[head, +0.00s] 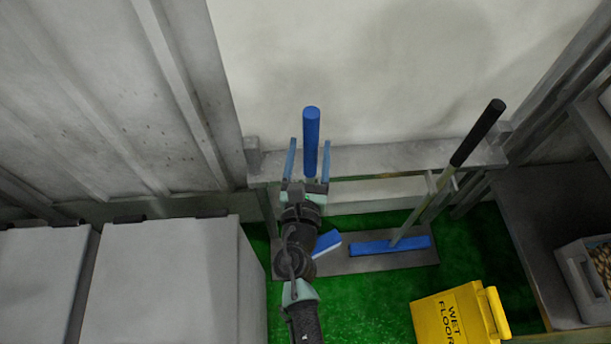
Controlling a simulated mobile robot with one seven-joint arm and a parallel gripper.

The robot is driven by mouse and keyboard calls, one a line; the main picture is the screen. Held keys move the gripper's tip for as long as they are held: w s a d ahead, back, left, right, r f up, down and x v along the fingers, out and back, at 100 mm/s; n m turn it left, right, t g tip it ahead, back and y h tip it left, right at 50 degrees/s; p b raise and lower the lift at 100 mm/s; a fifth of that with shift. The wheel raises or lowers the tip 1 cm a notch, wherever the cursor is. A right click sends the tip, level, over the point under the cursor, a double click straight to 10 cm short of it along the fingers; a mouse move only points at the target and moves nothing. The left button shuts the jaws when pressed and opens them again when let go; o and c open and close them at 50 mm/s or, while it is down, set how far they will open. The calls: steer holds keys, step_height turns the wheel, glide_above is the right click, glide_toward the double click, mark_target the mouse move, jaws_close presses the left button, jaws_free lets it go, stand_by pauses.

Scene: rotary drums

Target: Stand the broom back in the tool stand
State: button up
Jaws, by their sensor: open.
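The tool stand has a grey upper rail (385,159) against the pale wall and a flat grey base plate (348,265) on the green floor. A broom with a blue handle grip (311,125) stands roughly upright at the left part of the stand. A blue and white head (328,242), apparently its own, shows low down by the base plate. My gripper (309,142) is open, with one finger on each side of the blue grip. I cannot tell whether either finger touches it. My gripper and wrist hide the shaft and where it meets the stand.
A second tool with a black grip (478,132) leans at the stand's right, its blue head (390,246) on the base plate. A yellow wet-floor sign (455,315) stands front right. Grey boxes (165,285) fill the left. A crate (585,278) is at far right.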

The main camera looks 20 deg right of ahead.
steer(key=v, duration=1)
steer(key=shift+r, duration=0.1)
steer(key=w+a+r+m+t+h, duration=0.15)
steer(key=w+r+m, duration=0.25)
steer(key=r+m, duration=1.05)
steer(key=w+r+m+t+y, duration=0.1)
steer(key=w+r+m+t, duration=0.3)
steer(key=r+m, duration=1.05)
steer(key=s+a+r+t+y, duration=0.2)
steer(key=s+a+r+y, duration=0.1)
steer(key=r, duration=0.6)
steer(key=s+a+r+m+t+y, duration=0.1)
steer(key=s+a+r+t+y, duration=0.1)
steer(key=r, duration=0.8)
steer(key=s+a+r+t+y, duration=0.2)
steer(key=s+a+r+y, duration=0.1)
steer(key=r, duration=0.6)
steer(key=shift+s+a+r+m+y, duration=0.2)
steer(key=shift+s+a+m+y, duration=0.15)
steer(key=shift+s+a, duration=0.5)
steer(key=shift+s+d, duration=0.15)
steer(key=shift+d, duration=0.05)
